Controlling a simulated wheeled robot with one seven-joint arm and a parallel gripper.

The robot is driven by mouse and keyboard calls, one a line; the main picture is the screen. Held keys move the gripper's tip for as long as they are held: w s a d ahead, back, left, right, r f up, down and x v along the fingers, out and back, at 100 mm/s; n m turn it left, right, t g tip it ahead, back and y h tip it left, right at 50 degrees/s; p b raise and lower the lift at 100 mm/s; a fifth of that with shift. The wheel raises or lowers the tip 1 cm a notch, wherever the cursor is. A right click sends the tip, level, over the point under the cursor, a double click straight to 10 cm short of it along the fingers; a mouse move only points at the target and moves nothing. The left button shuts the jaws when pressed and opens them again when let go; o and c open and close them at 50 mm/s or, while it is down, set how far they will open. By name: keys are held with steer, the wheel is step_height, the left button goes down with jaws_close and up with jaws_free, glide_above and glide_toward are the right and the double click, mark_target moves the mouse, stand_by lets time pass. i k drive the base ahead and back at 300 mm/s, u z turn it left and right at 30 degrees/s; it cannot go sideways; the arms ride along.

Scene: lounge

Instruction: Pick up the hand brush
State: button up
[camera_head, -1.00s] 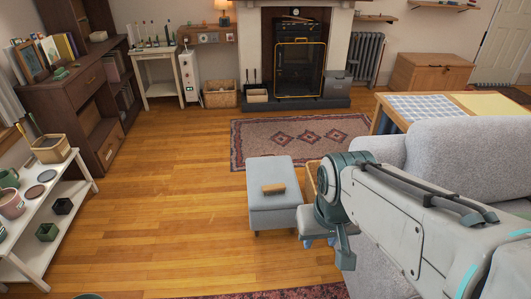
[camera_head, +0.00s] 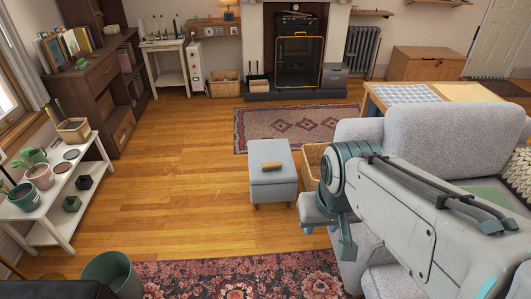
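The hand brush, a small block with a tan wooden top (camera_head: 272,166), lies on the grey lid of a footstool (camera_head: 273,188) in the middle of the head view. Its bristles cannot be made out. My arm reaches in from the right, and my gripper (camera_head: 335,235) points down beside the grey sofa, to the right of and nearer than the footstool. It is apart from the brush. Most of the gripper is hidden behind the wrist, so its opening cannot be judged.
A wicker basket (camera_head: 312,162) stands right of the footstool, partly behind my arm. The grey sofa (camera_head: 430,135) fills the right. A white plant shelf (camera_head: 88,178) and green bin (camera_head: 112,272) are at left. Bare wooden floor (camera_head: 180,190) lies between.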

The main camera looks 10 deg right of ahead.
mark_target(274, 164)
steer(key=u, duration=0.8)
steer(key=i, duration=2.4)
steer(key=z, duration=1.3)
steer(key=i, duration=0.65)
steer(key=z, duration=0.75)
